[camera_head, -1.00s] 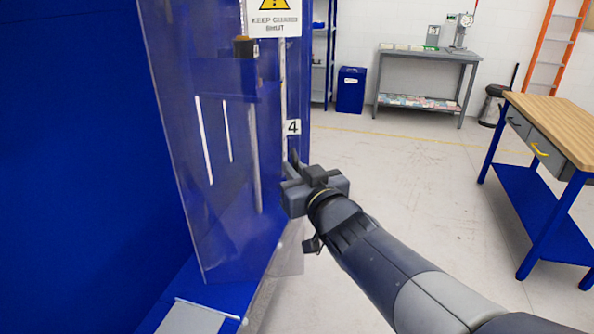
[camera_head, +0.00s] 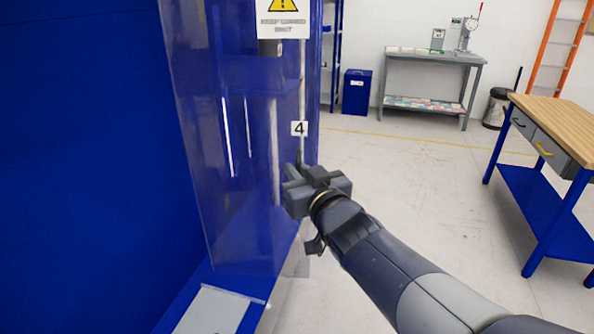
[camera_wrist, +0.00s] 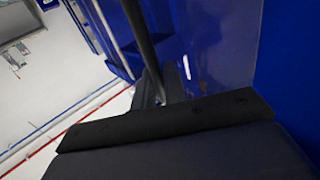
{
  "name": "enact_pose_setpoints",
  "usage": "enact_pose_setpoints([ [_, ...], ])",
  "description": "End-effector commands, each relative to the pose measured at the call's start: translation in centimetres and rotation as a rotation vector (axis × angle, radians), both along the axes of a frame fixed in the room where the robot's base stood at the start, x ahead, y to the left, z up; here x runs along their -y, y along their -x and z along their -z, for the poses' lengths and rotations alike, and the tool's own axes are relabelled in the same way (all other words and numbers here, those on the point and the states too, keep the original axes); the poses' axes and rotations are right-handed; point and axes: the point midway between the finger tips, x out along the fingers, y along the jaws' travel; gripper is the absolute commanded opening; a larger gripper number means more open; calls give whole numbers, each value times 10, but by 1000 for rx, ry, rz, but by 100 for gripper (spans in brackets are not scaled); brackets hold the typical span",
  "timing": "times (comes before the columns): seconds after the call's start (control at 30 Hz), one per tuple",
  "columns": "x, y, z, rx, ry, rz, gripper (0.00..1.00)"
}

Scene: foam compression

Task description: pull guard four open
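Guard four is a clear panel (camera_head: 235,170) at the left of the head view, with a "4" label (camera_head: 299,128) and a yellow warning sign (camera_head: 283,22). It stands at an angle in front of a blue machine. My gripper (camera_head: 299,176) is at the panel's right part, just below the label. In the wrist view a dark upright handle bar (camera_wrist: 139,35) runs down between my fingertips (camera_wrist: 160,88), which appear shut on it. The lower end of the bar is hidden by the gripper.
The blue machine wall (camera_head: 80,170) fills the left, with a light plate (camera_head: 213,312) on its ledge below the panel. A wooden-topped bench (camera_head: 560,120) stands at the right. A grey table (camera_head: 430,58) and blue bin (camera_head: 356,92) are at the back. The floor between is clear.

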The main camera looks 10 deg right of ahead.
Motion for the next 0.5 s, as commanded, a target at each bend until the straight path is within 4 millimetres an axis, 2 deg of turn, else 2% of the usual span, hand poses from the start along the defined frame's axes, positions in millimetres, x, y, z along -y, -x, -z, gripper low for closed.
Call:
enact_pose_setpoints([
  [0.17, 0, 0, -1, 1, 0, 0, 24],
  [0.5, 2, 6, -1, 2, -1, 1, 24],
])
